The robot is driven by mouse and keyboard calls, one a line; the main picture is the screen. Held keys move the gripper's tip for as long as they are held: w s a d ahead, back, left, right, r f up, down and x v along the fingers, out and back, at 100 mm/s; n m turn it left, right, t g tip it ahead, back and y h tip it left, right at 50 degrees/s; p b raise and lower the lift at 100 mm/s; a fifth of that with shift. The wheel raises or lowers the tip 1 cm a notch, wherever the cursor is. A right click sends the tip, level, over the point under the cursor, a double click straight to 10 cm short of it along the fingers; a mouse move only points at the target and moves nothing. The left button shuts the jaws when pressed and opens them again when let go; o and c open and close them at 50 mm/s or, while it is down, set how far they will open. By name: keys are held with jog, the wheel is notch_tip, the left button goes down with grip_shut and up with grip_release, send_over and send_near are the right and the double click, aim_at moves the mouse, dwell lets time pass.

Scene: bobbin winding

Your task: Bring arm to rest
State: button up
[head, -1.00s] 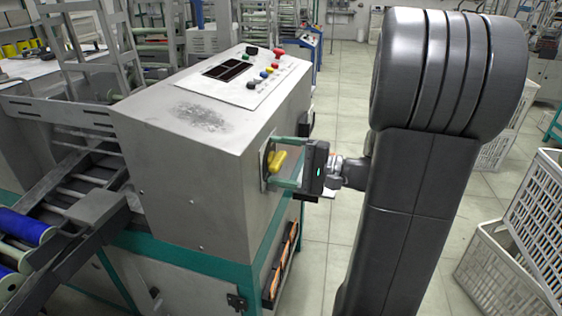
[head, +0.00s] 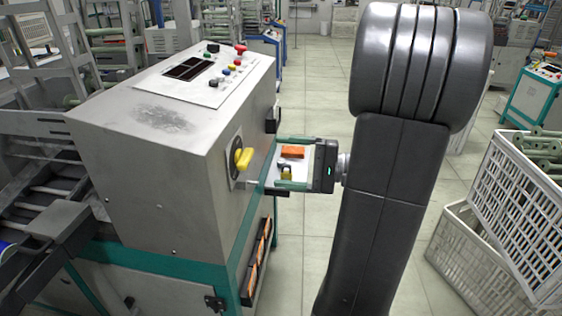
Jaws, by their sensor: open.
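My gripper (head: 279,162) is open beside the right-hand face of the grey machine cabinet (head: 140,170). Its two green fingers point left toward the cabinet, one above the other. A yellow rotary knob (head: 243,158) on a dark round plate sits on that face. The fingertips are to the right of the knob and apart from it. Nothing is held between the fingers. Behind them shows a white surface with an orange item (head: 293,151) and a small yellow item (head: 286,172). My dark arm rises to the right of the gripper.
White crates (head: 520,200) are stacked at the right. A sloped panel (head: 205,75) with buttons tops the cabinet. An orange-edged rack (head: 257,262) is on the cabinet's lower side. Open tiled floor (head: 315,80) stretches behind my arm.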

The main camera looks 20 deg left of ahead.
aim_at(251, 157)
jog(key=a, duration=0.4)
jog(key=s+a, duration=0.1)
jog(key=a, duration=0.2)
jog(key=shift+s+a+r, duration=0.1)
jog(key=shift+a+r, duration=0.1)
jog(key=shift+r, duration=0.05)
jog(key=shift+w+d+r+m+p, duration=0.1)
jog(key=shift+w+d+m+p, duration=0.1)
jog(key=shift+m+p, duration=0.15)
jog(key=shift+a, duration=0.15)
jog(key=shift+w, duration=0.1)
jog(key=shift+f, duration=0.25)
